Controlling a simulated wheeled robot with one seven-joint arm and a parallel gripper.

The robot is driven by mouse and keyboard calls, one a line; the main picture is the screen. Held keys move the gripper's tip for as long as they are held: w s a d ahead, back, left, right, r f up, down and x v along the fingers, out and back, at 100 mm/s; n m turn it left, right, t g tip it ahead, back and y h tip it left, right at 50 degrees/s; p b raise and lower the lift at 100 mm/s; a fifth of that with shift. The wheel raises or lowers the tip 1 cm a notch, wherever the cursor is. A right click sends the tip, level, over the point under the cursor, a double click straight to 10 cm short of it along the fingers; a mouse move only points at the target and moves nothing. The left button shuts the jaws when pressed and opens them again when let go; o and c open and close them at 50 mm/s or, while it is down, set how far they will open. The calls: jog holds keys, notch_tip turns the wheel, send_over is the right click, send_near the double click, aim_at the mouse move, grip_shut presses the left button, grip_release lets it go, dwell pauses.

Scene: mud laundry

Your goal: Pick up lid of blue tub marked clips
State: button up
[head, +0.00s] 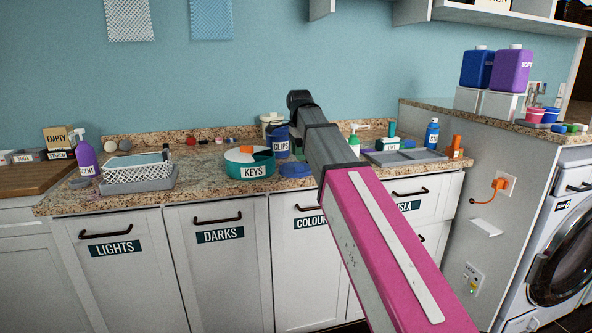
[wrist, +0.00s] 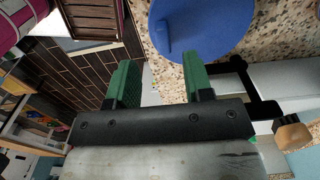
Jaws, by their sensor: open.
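The blue tub marked CLIPS (head: 281,143) stands at the back of the granite counter, partly behind my arm. A flat round blue lid (head: 296,170) lies on the counter in front of it. In the wrist view the lid (wrist: 208,28) is a large blue disc with a raised grip, cut off by the top edge. My gripper (wrist: 162,78) has two green fingers, apart with nothing between them. The lid is beyond the fingertips, toward the upper right, and appears apart from them. The gripper itself is hidden in the head view.
A round teal and white KEYS container (head: 249,163) stands just left of the lid. A grey tray (head: 404,157) lies to the right. A white basket (head: 137,171) and purple spray bottle (head: 87,158) are farther left. A black drawer handle (head: 410,193) juts out below the counter.

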aim_at(295, 167)
jog(key=shift+w+f, duration=0.2)
jog(key=shift+f, duration=2.4)
grip_shut()
